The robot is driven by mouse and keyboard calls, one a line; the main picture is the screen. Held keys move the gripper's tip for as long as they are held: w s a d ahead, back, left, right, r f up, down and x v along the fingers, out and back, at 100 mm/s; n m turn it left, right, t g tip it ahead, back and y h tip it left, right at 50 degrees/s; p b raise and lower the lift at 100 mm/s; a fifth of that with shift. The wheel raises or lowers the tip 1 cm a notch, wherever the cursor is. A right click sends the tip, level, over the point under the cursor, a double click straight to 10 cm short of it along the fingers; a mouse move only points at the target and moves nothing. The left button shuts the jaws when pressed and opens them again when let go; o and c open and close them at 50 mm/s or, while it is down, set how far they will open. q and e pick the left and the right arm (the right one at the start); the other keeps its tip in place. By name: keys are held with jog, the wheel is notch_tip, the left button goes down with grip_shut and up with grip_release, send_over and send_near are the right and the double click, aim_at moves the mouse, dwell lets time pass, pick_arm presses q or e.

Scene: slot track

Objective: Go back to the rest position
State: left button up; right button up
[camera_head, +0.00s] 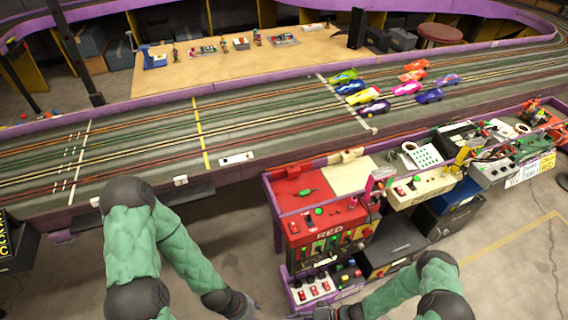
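My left arm (175,240) comes in from the bottom left, in front of the track. Its dark end, at my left gripper (243,306), reaches the bottom edge of the view. My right arm (405,290) comes in from the bottom right. Its dark end, at my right gripper (338,313), is mostly cut off by the bottom edge. The fingers of both grippers do not show clearly, so I cannot tell whether they are open or shut. Both arm ends appear low, in front of the track and near the red cart.
A slot track (260,115) with purple edges crosses the view, with several toy cars (407,88) on it. A red-topped cart (318,215) stands close to both arm ends. A cluttered bench (430,185) extends right. Bare floor (225,225) lies left of the cart.

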jog(key=s+d+r+n+g+h, duration=0.4)
jog(key=s+d+h, duration=0.1)
jog(key=h, duration=0.2)
jog(key=w+r+t+h, duration=0.2)
jog(key=w+r+t, duration=0.2)
jog(key=r, duration=0.3)
jog(key=shift+w+d+r, duration=0.15)
jog(key=shift+w+r, duration=0.15)
jog(key=shift+w, duration=0.1)
